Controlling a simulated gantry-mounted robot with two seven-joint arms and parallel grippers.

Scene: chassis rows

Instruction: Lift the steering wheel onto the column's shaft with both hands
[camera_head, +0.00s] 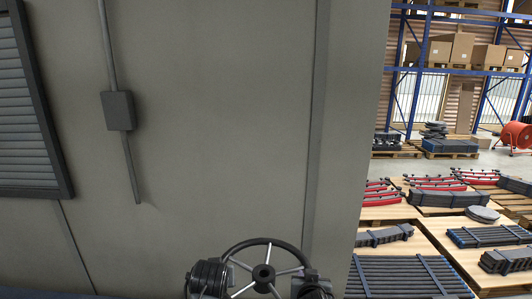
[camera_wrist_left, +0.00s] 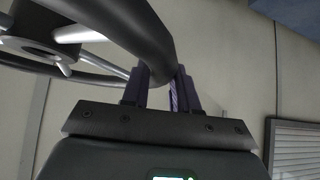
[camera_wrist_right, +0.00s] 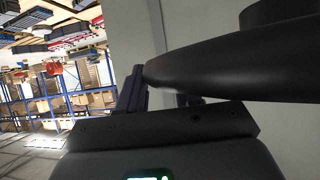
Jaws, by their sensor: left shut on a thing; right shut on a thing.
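The steering wheel (camera_head: 264,272) has a dark round rim, pale metal spokes and a dark hub. It shows low in the head view, its lower part cut off by the frame edge. My left gripper (camera_head: 223,272) is at the rim's left side, and the left wrist view shows its purple fingers (camera_wrist_left: 160,88) shut around the rim (camera_wrist_left: 140,35). My right gripper (camera_head: 306,278) is at the rim's right side. In the right wrist view its fingers (camera_wrist_right: 150,92) are at the rim (camera_wrist_right: 220,68), which hides part of them. The column and its shaft cannot be made out.
A large grey-green panel (camera_head: 220,110) with a conduit box (camera_head: 118,110) and a louvred vent (camera_head: 27,115) stands behind the wheel. At right are pallets with black bar stacks (camera_head: 410,277), red parts (camera_head: 435,183) and blue shelving (camera_head: 465,70).

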